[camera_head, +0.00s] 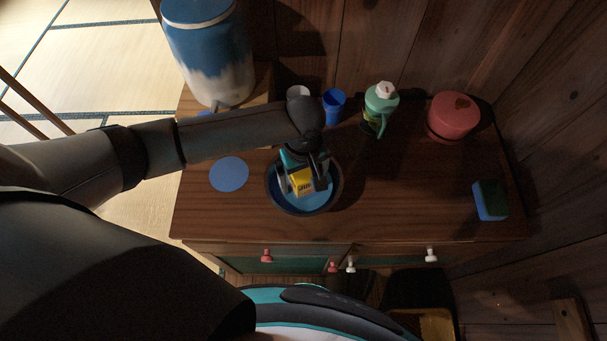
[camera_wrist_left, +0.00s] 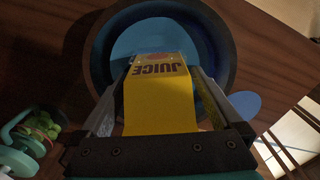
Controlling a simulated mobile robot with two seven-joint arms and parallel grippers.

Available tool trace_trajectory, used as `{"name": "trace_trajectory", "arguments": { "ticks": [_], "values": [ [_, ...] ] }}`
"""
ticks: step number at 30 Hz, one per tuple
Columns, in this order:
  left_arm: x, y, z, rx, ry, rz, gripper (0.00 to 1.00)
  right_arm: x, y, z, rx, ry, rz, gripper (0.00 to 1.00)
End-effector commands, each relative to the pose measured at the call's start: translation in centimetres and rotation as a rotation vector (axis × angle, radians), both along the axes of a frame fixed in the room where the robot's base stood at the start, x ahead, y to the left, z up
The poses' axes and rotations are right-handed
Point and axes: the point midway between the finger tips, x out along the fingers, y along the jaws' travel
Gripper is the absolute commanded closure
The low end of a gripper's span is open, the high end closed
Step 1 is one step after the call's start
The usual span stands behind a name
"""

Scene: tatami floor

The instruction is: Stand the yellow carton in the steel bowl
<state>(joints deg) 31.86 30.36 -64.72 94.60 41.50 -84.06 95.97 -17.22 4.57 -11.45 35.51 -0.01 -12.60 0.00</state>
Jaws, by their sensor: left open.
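The yellow carton (camera_head: 303,183), marked JUICE, is in the bowl area between the fingers of my left gripper (camera_head: 304,188). In the left wrist view the carton (camera_wrist_left: 160,95) lies between the two fingers of the gripper (camera_wrist_left: 163,85), which is open. The bowl (camera_head: 300,212) has a dark rim and looks blue inside; its rim also shows in the left wrist view (camera_wrist_left: 222,40). A light blue patch shows inside it. The gripper hides part of the carton and bowl, and I cannot tell whether the carton touches the bowl's bottom. My right gripper is not in view.
A blue disc (camera_head: 229,174) lies left of the bowl on the wooden cabinet top (camera_head: 400,200). Behind stand a blue cup (camera_head: 334,106), a green bottle (camera_head: 381,100) and a red pot (camera_head: 453,117). A sponge (camera_head: 490,200) lies at right. The front right top is clear.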

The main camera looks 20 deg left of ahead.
Motion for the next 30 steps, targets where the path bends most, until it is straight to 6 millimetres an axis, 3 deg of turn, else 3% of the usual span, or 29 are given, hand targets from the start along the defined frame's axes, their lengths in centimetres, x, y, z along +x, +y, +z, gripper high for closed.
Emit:
{"name": "trace_trajectory", "arguments": {
  "ticks": [7,21,30],
  "values": [
    [0.1,0.1,0.4,0.001,-0.002,-0.001,0.0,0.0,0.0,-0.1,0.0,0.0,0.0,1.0],
    [0.0,0.0,9.8,-0.002,-0.002,-0.001,0.0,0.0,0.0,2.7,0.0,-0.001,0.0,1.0],
    [0.0,0.0,12.4,-0.001,0.001,0.001,0.0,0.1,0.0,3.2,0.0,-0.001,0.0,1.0]
  ]
}}
